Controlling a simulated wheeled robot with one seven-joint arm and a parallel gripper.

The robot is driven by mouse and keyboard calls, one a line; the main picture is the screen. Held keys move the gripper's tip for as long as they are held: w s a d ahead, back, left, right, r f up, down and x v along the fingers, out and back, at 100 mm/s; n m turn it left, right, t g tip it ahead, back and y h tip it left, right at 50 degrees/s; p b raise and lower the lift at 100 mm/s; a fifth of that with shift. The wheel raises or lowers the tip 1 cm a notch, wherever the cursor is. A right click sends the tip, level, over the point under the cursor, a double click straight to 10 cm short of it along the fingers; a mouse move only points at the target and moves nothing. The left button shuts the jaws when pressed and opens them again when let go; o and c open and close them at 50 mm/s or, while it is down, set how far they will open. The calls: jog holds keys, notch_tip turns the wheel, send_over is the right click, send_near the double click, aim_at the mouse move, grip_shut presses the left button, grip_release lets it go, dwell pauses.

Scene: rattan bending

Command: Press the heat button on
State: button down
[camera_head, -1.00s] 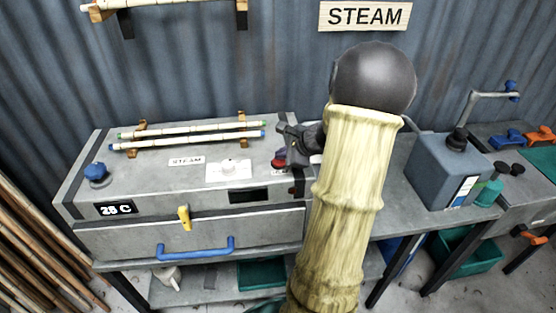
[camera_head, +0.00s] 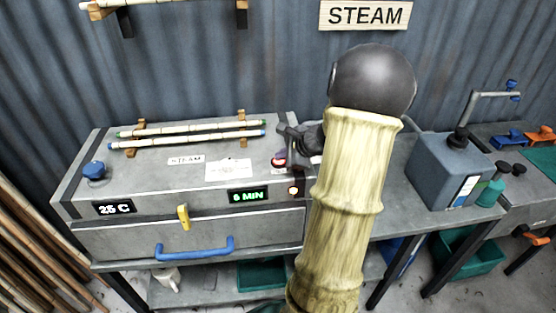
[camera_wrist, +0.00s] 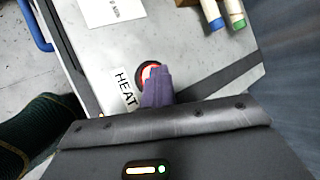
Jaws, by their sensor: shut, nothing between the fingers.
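The round red heat button (camera_wrist: 149,70) sits in a dark ring beside the HEAT label (camera_wrist: 125,87) in the wrist view. In the head view the button (camera_head: 278,163) is on top of the grey steam box (camera_head: 140,178), at its right end. My gripper (camera_wrist: 157,84) is shut and empty. Its fingertips lie over the button and cover part of it, seemingly touching it. In the head view my gripper (camera_head: 291,148) comes from the right. A green minutes display (camera_head: 247,196) is lit on the front. A small lamp (camera_head: 293,190) beside it glows.
Two bamboo canes (camera_head: 190,134) lie on wooden rests at the box's back. A blue knob (camera_head: 95,170), a temperature display reading about 25 C (camera_head: 114,208), a yellow latch (camera_head: 183,215) and a blue handle (camera_head: 195,248) are to the left. A grey canister (camera_head: 447,168) stands right.

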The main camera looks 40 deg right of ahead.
aim_at(282, 162)
jog(key=shift+f, duration=0.1)
jog(key=shift+r, duration=0.45)
jog(key=shift+r+p, duration=0.1)
jog(key=shift+p, duration=0.2)
jog(key=shift+r+p, duration=2.1)
jog(key=shift+r, duration=0.85)
